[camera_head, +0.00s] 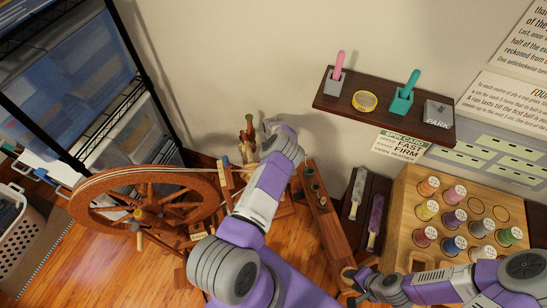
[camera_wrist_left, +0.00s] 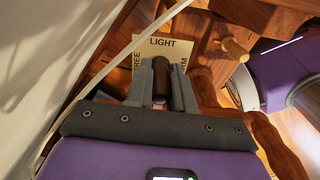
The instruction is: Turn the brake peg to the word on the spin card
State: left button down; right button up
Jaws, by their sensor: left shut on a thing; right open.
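The spin card (camera_head: 401,146) hangs under the wall shelf in the head view; I read FAST and FIRM on it. The spinning wheel (camera_head: 82,198) stands at the left. In the left wrist view a pale label (camera_wrist_left: 168,41) reads LIGHT at the top, FREE at the left and a partly hidden word ending in "RM" at the right. My left gripper (camera_wrist_left: 161,82) is shut on the dark brown brake peg (camera_wrist_left: 160,90), in front of this label. The fingers hide part of the peg, so its exact pointing is unclear. My right gripper (camera_head: 353,284) is open, low in the head view.
The shelf (camera_head: 345,108) holds a pink-handled piece, a yellow tin (camera_head: 364,101), a teal-handled piece and a grey PARK block (camera_head: 437,114). A wooden rack (camera_head: 405,207) of thread spools is at the right. A laundry basket (camera_head: 25,235) and shelving stand at the left.

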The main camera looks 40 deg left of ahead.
pick_arm(q)
jog(key=shift+f+n+b, duration=0.1)
jog(key=shift+n+b, duration=0.7)
jog(key=shift+n, duration=0.3)
pick_arm(e)
notch_tip(320, 180, down, 2)
pick_arm(q)
jog(key=shift+n+b, duration=0.5)
jog(key=shift+n, duration=0.5)
pick_arm(e)
jog(key=shift+f, duration=0.5)
pick_arm(q)
jog(key=c, duration=1)
grip_release()
jog(key=shift+r+p, duration=0.95)
jog(key=shift+r, duration=2.95)
pick_arm(e)
jog(key=shift+r, duration=0.9)
